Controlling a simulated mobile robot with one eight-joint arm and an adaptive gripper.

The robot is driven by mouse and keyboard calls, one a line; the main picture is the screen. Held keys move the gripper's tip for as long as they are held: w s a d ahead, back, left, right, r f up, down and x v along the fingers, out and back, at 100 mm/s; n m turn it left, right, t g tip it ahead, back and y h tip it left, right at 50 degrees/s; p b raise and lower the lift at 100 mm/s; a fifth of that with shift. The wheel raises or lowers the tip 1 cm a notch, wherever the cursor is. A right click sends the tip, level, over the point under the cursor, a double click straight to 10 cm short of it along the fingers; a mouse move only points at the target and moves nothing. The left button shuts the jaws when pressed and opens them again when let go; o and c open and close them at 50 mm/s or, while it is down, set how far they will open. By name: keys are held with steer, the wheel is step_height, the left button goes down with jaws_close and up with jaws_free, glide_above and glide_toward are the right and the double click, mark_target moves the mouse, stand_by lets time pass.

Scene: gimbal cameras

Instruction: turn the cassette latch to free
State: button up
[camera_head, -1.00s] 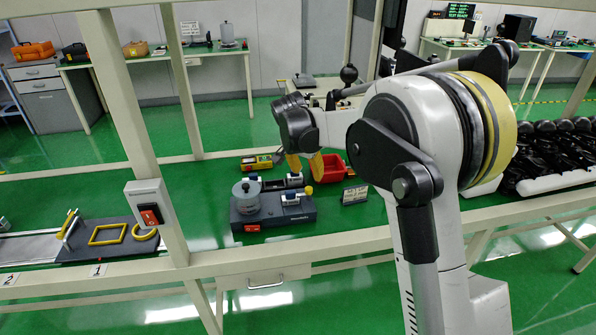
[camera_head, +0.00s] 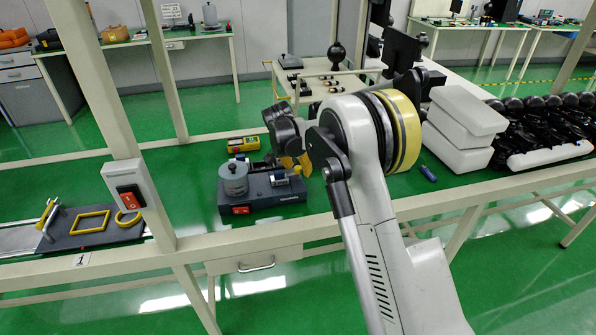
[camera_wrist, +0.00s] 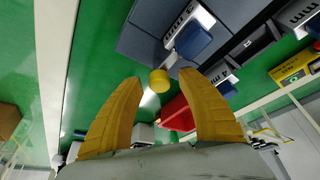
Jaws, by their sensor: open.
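A dark grey device (camera_head: 264,205) stands on the green bench, with a grey cylinder (camera_head: 234,178) on its left part and small white and blue fittings on its top. In the wrist view, its grey body (camera_wrist: 150,42) shows with white holders and blue blocks. A round yellow knob (camera_wrist: 159,80), perhaps the cassette latch, sticks out from the device. My gripper (camera_wrist: 160,77) is open and its two yellow fingers stand either side of the knob in the picture; I see no contact. In the head view, my gripper (camera_head: 296,168) is at the device's right end and partly hides it.
A red bin (camera_wrist: 178,113) lies beyond my fingers in the wrist view. A yellow instrument (camera_head: 243,145) lies behind the device. An upright post with a red switch (camera_head: 130,197) stands left. White boxes (camera_head: 465,125) and black items (camera_head: 545,125) are at the right.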

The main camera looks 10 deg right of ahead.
steer(key=shift+c, duration=0.2)
jaws_close()
steer(key=shift+n, duration=0.3)
steer(key=n+t+y+p, duration=0.1)
steer(key=n, duration=0.2)
steer(key=shift+d+n, duration=0.1)
steer(key=shift+n, duration=0.3)
steer(key=n+y+p, duration=0.1)
steer(key=n+y, duration=0.1)
steer(key=n, duration=0.2)
steer(key=n+y, duration=0.2)
steer(key=n, duration=0.3)
steer(key=shift+p, duration=0.3)
steer(key=shift+n+g+y+p, duration=0.35)
steer(key=shift+n+y, duration=0.35)
steer(key=shift+n, duration=1.5)
